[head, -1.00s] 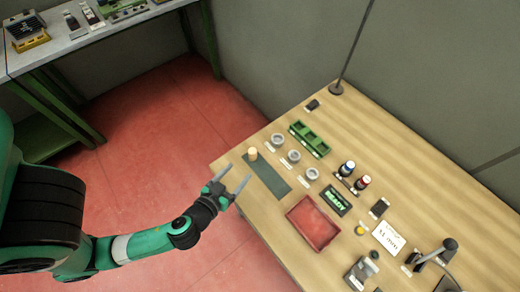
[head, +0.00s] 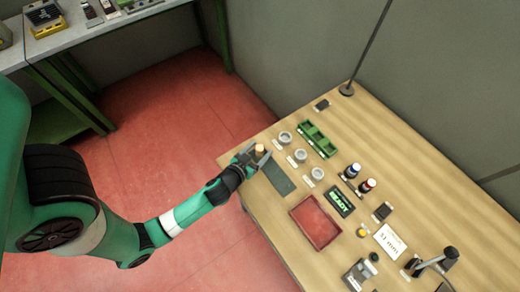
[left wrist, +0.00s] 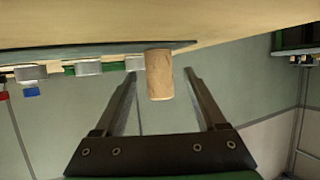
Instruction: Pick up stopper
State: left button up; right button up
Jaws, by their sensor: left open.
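The cork stopper (head: 260,149) is a small tan cylinder at the far left end of a dark green mat (head: 279,180) on the wooden table. My left gripper (head: 257,155) is at the stopper with its fingers apart. In the left wrist view the stopper (left wrist: 159,75) stands on the mat, and the open fingers (left wrist: 163,80) reach out to either side of it. I cannot tell whether the stopper is fully between the fingertips. A finger partly hides its lower part in the head view. My right gripper is not in view.
Several small grey round cups (head: 300,155) with labels stand in a row just right of the mat. A green tray (head: 317,139) lies behind them. A red tray (head: 315,222) lies nearer the front.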

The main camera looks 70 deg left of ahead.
pick_arm(q)
jog(key=shift+w+a+f, duration=0.2)
jog(key=shift+w+a, duration=0.05)
jog(key=shift+w, duration=0.05)
grip_shut()
dwell(0.3)
